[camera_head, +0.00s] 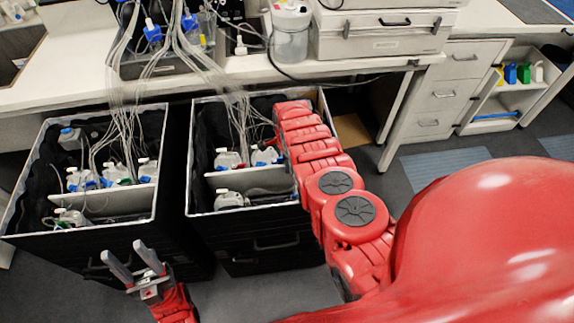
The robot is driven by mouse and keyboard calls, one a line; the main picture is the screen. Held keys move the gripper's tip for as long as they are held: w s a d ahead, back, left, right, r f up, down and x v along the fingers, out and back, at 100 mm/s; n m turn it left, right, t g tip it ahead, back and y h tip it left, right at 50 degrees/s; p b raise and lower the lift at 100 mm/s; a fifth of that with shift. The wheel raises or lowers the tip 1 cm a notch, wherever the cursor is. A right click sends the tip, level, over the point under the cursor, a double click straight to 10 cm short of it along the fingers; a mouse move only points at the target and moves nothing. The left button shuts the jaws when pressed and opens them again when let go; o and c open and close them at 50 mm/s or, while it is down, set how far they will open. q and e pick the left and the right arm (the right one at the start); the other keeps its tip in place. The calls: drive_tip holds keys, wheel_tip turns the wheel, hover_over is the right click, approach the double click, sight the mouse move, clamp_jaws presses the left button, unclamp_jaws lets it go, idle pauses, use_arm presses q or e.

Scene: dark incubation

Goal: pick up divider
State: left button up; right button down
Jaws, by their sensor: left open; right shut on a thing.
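A white divider (246,182) stands across the right black bin (262,223), between a rear and a front compartment. Its right end passes behind my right arm (318,150), which reaches down into this bin from the right. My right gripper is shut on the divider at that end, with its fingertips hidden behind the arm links. A similar divider (118,198) stands across the left black bin (60,240). My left gripper (134,262) is open and empty in front of the left bin, with its two grey fingers apart.
White-capped bottles with tubes (228,160) stand in both bins, and the tubes run up to the bench (262,68). A drawer unit (440,95) and an open shelf (515,95) are at the right. Floor (265,295) shows in front of the bins.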

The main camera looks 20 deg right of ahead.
drive_tip(key=shift+r+p, duration=3.65)
drive_tip(key=shift+r, duration=1)
wheel_tip(320, 180, up, 8)
drive_tip(key=p, duration=0.5)
drive_tip(key=shift+p, duration=0.35)
drive_tip(key=shift+w, duration=0.1)
